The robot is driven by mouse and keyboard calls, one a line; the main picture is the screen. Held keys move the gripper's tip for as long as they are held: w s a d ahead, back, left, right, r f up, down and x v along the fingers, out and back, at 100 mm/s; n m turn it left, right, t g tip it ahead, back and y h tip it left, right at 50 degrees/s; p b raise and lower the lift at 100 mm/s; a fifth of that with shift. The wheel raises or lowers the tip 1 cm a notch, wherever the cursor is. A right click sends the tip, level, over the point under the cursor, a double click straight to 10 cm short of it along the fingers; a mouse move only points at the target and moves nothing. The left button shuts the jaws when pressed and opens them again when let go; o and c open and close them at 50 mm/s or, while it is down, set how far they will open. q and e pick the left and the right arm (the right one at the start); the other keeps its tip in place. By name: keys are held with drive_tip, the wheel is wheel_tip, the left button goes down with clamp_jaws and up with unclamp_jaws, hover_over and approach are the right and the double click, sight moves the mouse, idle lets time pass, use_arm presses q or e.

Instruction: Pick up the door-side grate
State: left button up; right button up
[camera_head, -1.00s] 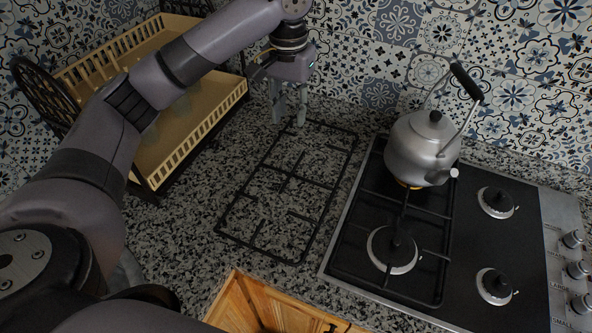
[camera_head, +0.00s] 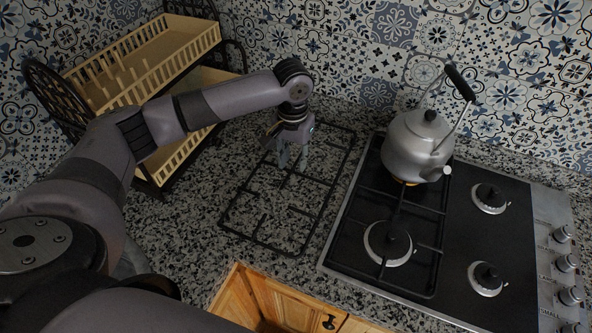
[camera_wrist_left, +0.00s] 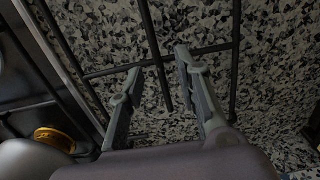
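A loose black grate (camera_head: 258,241) lies flat on the speckled counter left of the stove; its bars also show in the wrist view (camera_wrist_left: 150,35). A second black grate (camera_head: 437,250) sits on the left half of the stove. I cannot tell from labels which one is door-side. My left gripper (camera_head: 292,162) points down over the back part of the loose grate. In the wrist view my left gripper (camera_wrist_left: 158,62) has its fingers apart, with grate bars showing between and beyond the tips; contact is unclear. My right gripper is not in view.
A grey kettle (camera_head: 416,145) stands on the stove's back left burner. The stove's right half has bare burners (camera_head: 487,278). A wooden rack (camera_head: 150,65) stands at the back left. Wooden cabinet doors (camera_head: 290,302) are below the counter's front edge. A tiled wall closes the back.

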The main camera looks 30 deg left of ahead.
use_arm(q)
drive_tip(key=shift+f, duration=1.1)
clamp_jaws()
drive_tip(key=shift+w+r, duration=0.1)
idle(0.3)
